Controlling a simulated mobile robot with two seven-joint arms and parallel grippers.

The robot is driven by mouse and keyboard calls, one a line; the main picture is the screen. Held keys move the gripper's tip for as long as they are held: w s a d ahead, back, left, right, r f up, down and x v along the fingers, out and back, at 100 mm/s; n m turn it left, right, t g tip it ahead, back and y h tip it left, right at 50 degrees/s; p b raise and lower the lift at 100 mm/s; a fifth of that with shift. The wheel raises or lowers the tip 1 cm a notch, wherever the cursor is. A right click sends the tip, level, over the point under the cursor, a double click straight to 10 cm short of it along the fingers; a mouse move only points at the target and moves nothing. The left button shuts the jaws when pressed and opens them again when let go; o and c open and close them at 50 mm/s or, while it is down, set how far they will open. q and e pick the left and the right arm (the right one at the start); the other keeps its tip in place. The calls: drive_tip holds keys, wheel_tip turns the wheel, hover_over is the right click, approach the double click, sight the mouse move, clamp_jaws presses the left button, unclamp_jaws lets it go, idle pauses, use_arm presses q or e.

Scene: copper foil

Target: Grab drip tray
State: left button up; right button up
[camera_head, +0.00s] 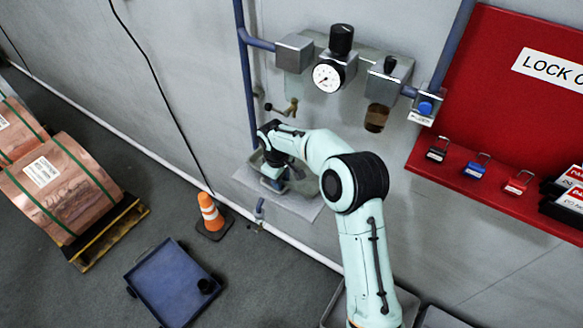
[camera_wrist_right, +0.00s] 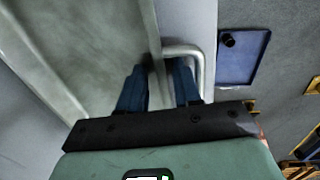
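The drip tray (camera_head: 302,186) is a grey metal tray below the brass tap, against the wall. My right gripper (camera_head: 273,184) is over its near left side, and my wrist covers part of it. In the right wrist view the tray (camera_wrist_right: 95,45) fills the upper left, with a bent metal handle (camera_wrist_right: 186,49) on its outer side. My right gripper (camera_wrist_right: 159,82) shows there with its two blue fingers apart. The tray's wall runs between them, and the right finger is by the handle loop. Contact cannot be told. My left gripper is out of view.
A brass tap (camera_head: 291,107) and a gauge (camera_head: 327,76) with pipes are above the tray. A red lockout board (camera_head: 480,120) is on the right. An orange cone (camera_head: 210,214), a blue cart (camera_head: 170,283) and copper rolls (camera_head: 75,180) stand on the floor at left.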

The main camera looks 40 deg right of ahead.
clamp_jaws()
drive_tip(key=shift+r, duration=0.1)
